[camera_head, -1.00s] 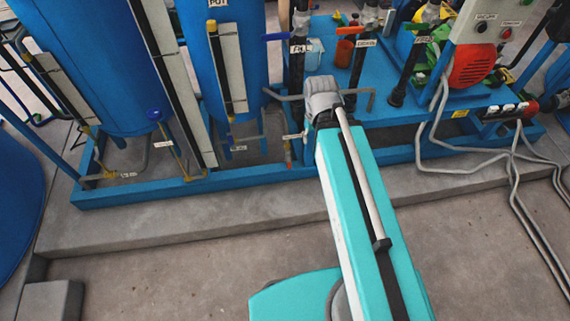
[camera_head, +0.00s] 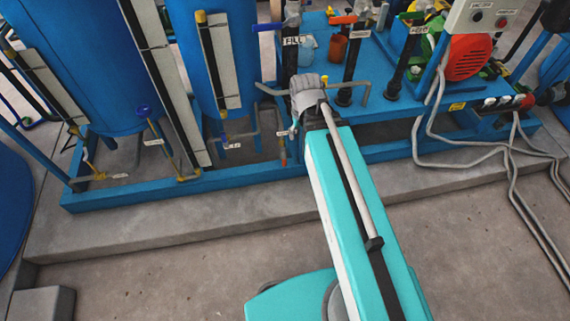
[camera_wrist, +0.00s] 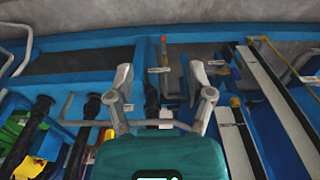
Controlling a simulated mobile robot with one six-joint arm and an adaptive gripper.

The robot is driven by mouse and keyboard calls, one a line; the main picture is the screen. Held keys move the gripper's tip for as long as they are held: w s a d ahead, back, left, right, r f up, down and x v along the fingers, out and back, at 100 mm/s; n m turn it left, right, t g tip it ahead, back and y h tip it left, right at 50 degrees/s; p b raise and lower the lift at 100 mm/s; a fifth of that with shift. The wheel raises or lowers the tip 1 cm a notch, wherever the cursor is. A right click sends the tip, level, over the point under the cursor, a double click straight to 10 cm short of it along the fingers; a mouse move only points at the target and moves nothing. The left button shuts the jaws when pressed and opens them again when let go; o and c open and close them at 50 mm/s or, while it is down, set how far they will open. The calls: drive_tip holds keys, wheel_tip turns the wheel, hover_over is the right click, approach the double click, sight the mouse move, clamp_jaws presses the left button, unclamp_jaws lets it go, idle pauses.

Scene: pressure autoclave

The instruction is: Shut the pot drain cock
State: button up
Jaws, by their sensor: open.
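The blue pot tank (camera_head: 235,50) stands left of my arm in the head view. Below it is a small tagged fitting with a blue part (camera_head: 225,141), which looks like the pot drain cock; its tag (camera_head: 232,146) is too small to read. I cannot tell its handle position. In the wrist view a tagged fitting (camera_wrist: 216,63) beyond the right finger may be the same one. My gripper (camera_wrist: 162,82) is open and empty in the wrist view, its fingers apart above the pipework.
Another tagged pipe with an orange end (camera_head: 283,152) stands close left of my wrist. A bent grey pipe (camera_head: 362,92) is right of it. The blue skid frame (camera_head: 130,197) rests on a concrete plinth (camera_head: 150,225).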

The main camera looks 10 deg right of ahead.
sight(284, 159)
drive_tip(key=w+f+t+b, duration=0.1)
drive_tip(key=w+f+b, duration=0.6)
drive_tip(key=f+b, duration=0.5)
drive_tip(key=w+f+t+b, duration=0.1)
drive_tip(key=w+f+b, duration=0.6)
drive_tip(key=f+b, duration=0.6)
drive_tip(key=w+f+t+b, duration=0.2)
drive_tip(key=w+f+b, duration=0.5)
drive_tip(key=f+b, duration=0.6)
drive_tip(key=shift+w+a+f, duration=0.15)
drive_tip(key=shift+w+f, duration=0.1)
drive_tip(key=shift+f, duration=0.05)
drive_tip(key=shift+f+b, duration=0.15)
drive_tip(key=shift+b, duration=0.3)
drive_tip(key=b+x, duration=1.2)
drive_tip(key=x, duration=0.1)
drive_tip(key=shift+w+f, duration=0.15)
clamp_jaws()
